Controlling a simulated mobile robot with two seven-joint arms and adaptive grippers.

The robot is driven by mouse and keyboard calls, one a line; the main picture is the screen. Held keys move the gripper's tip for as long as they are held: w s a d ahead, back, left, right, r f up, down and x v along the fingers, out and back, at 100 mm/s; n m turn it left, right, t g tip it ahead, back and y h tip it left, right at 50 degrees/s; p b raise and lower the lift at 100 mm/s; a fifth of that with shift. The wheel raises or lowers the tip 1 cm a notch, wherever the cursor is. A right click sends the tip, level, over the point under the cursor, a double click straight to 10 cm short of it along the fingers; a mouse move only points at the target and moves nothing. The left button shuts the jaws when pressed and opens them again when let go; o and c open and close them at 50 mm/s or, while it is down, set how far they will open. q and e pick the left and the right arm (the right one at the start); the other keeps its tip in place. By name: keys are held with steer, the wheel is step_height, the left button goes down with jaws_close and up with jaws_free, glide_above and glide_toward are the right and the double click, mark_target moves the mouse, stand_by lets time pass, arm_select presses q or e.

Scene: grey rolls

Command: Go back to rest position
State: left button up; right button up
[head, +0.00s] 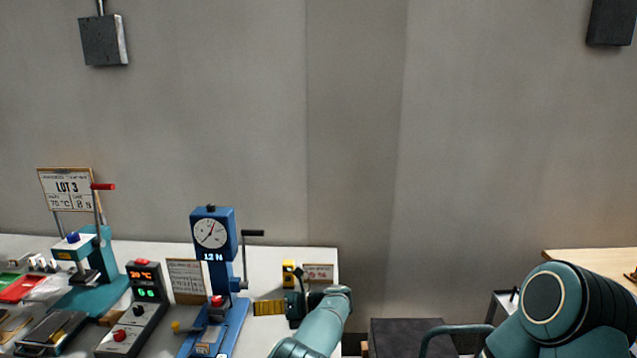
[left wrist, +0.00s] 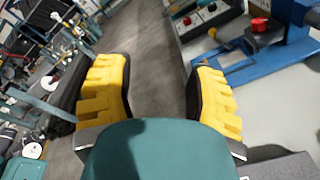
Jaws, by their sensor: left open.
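My left gripper (head: 270,300) is at the right end of the white bench, just right of the blue force tester (head: 212,235). In the left wrist view its yellow fingers (left wrist: 160,80) are spread wide apart with nothing between them. The blue tester's base shows beyond them at upper right. My left forearm comes up from the bottom of the head view. My right arm shows as a teal joint at lower right; its gripper is out of view.
A wooden table (head: 590,258) stands at right. Grey wall fills the back.

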arm_select(q)
steer(key=a+f+h, duration=0.3)
steer(key=a+f, duration=0.2)
steer(key=f, duration=0.4)
steer(key=s+a+f+n+g+h+b, duration=0.1)
steer(key=s+f+n+h+b, duration=0.1)
steer(key=s+f+n+h, duration=0.35)
steer(key=s+a+f+n+g+h+b, duration=0.1)
steer(key=s+f+n+g+h, duration=0.1)
steer(key=s+f, duration=0.65)
steer(key=s+d+f+n+t+h+b, duration=0.1)
steer(key=s+d+n+t+h+b, duration=0.1)
steer(key=s+d+n+h, duration=0.3)
steer(key=s+d+f+n+t+h+b, duration=0.2)
steer(key=s+d+n+h, duration=0.2)
steer(key=s+n, duration=1)
steer(key=shift+s+d+n+h, duration=0.2)
steer(key=shift+d+n+h, duration=0.15)
steer(key=shift+d+n, duration=0.6)
arm_select(e)
step_height(320, 180, down, 9)
steer(key=shift+w+a+r, duration=0.15)
steer(key=shift+w+a, duration=0.1)
steer(key=shift+a, duration=0.05)
arm_select(q)
steer(key=shift+f, duration=0.1)
steer(key=shift+c, duration=0.2)
